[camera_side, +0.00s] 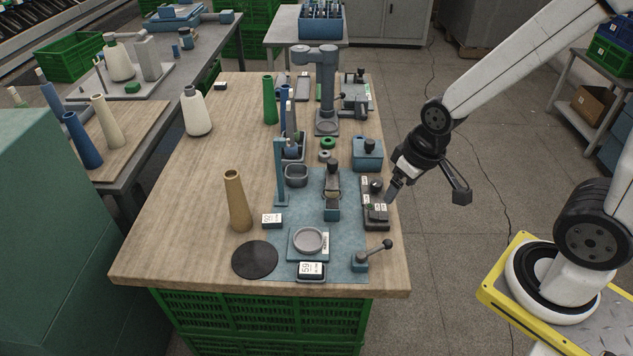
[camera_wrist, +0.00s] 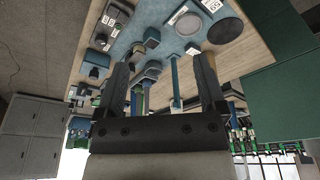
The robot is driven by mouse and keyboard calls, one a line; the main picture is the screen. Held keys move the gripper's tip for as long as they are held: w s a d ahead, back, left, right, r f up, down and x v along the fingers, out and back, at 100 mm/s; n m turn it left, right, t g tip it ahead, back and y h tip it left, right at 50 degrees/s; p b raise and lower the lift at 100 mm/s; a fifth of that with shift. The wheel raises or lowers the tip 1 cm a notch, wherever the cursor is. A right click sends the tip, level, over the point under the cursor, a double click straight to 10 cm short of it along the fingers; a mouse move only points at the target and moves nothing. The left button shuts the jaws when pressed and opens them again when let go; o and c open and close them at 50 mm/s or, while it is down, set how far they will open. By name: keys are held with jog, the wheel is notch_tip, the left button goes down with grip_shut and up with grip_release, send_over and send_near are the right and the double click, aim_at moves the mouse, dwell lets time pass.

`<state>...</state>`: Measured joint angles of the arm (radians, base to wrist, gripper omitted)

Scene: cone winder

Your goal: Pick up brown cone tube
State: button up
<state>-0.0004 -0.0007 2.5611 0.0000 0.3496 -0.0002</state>
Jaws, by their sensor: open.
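The brown cone tube (camera_side: 237,202) stands upright on the wooden table, left of the blue mat and just behind a round black disc (camera_side: 255,260). Nothing touches it in the side view. My gripper (camera_wrist: 163,75) is open and empty, with its two dark fingers spread apart in the wrist view. In the side view it hangs at the table's right edge, well to the right of the tube and apart from it. In the wrist view the tube is mostly hidden behind the right finger, and I cannot make it out clearly.
The table left of the brown tube is clear.

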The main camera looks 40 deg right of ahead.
jog(key=shift+o, duration=0.5)
